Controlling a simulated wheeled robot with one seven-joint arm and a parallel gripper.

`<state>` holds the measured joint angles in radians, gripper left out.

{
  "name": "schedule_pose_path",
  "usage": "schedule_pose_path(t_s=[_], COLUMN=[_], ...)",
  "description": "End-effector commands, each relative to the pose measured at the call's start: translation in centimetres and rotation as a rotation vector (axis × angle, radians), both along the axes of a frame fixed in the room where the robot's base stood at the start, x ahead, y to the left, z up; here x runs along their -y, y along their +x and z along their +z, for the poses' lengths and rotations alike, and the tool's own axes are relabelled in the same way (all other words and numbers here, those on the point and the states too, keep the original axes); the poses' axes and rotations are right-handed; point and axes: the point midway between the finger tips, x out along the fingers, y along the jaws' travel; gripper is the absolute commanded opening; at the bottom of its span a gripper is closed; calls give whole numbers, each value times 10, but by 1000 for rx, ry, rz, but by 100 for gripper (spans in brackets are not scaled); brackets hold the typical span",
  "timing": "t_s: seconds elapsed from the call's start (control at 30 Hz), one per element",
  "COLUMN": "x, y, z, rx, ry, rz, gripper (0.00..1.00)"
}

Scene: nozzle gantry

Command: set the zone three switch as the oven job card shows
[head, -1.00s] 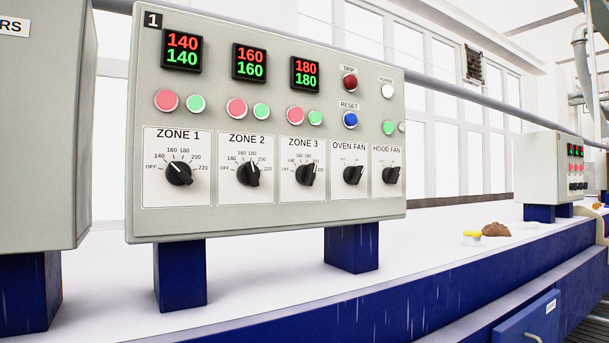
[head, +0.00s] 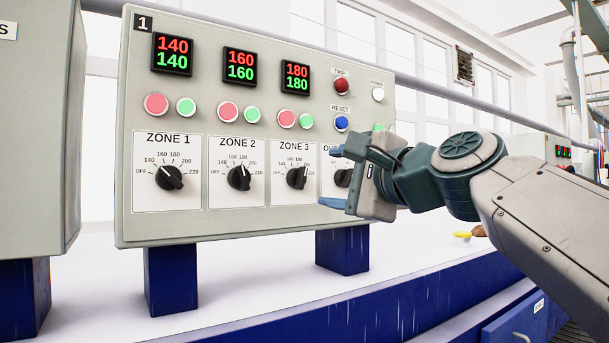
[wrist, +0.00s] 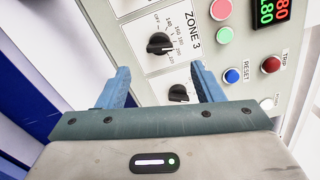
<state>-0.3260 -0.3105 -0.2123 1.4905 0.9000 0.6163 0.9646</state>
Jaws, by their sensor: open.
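The zone three switch (head: 297,177) is a black rotary knob on a white ZONE 3 plate. Its pointer leans up and slightly right, near the 180 side; the exact mark is hard to read. The display (head: 296,76) above reads 180 in red and 180 in green. In the wrist view the knob (wrist: 159,44) lies just beyond my blue fingers. My gripper (head: 332,178) is open and empty, in front of the oven fan plate and right of the ZONE 3 plate. It also shows in the wrist view (wrist: 160,68). I see no job card.
The ZONE 2 knob (head: 239,177) and ZONE 1 knob (head: 171,177) are to the left. The oven fan knob (head: 343,178) is partly behind my gripper. The blue reset button (head: 341,123) and red trip button (head: 341,86) sit above. Another cabinet (head: 45,130) stands left.

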Motion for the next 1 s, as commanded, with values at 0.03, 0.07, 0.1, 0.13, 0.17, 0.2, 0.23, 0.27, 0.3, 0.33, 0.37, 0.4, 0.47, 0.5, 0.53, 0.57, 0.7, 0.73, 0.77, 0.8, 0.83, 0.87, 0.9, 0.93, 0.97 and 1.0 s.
schedule_pose_path(t_s=[0.03, 0.07, 0.1, 0.13, 0.17, 0.2, 0.23, 0.27, 0.3, 0.33, 0.37, 0.4, 0.47, 0.5, 0.53, 0.57, 0.7, 0.73, 0.77, 0.8, 0.83, 0.87, 0.9, 0.93, 0.97, 1.0], x=[-8, -12, -16, -20, -24, -29, -32, -35, -38, -41, -43, -46, -49, -51, -52, -52, -54, -54, -54, -54, -54, -54, -54, -54, -54, -54], y=[10, 16, 23, 29, 34, 41, 46, 50, 56, 59, 63, 67, 72, 74, 76, 77, 80, 80, 80, 80, 80, 80, 80, 80, 80, 80], z=[1, 1, 1, 1, 1, 1, 1, 1, 0, 1, 1, 0, 0, 0, 0, 0, 0, 0, 0, 0, 0, 0, 0, 0, 0, 0], rx=[-4, -4, -4, -5, -4, -3, -2, -2, -2, -1, -1, -2, -1, -1, -1, 0, 0, 0, 0, 0, 0, 0, 0, 0, 0, 0], ry=[-2, -3, -3, -3, -3, -2, -3, -3, -4, -3, -3, -4, -3, -3, -3, -3, -2, -2, -2, -2, -2, -2, -2, -2, -2, -2], rz=[3, 2, 2, 3, 2, 2, 2, 2, 1, 1, 1, 1, 1, 1, 1, 1, -1, -1, -1, -1, -1, -1, -1, -1, -1, -1], gripper=[61, 61, 61, 61, 61, 61, 61, 61, 61, 61, 61, 61, 61, 61, 61, 61, 61, 61, 61, 61, 61, 61, 61, 52, 44, 33])
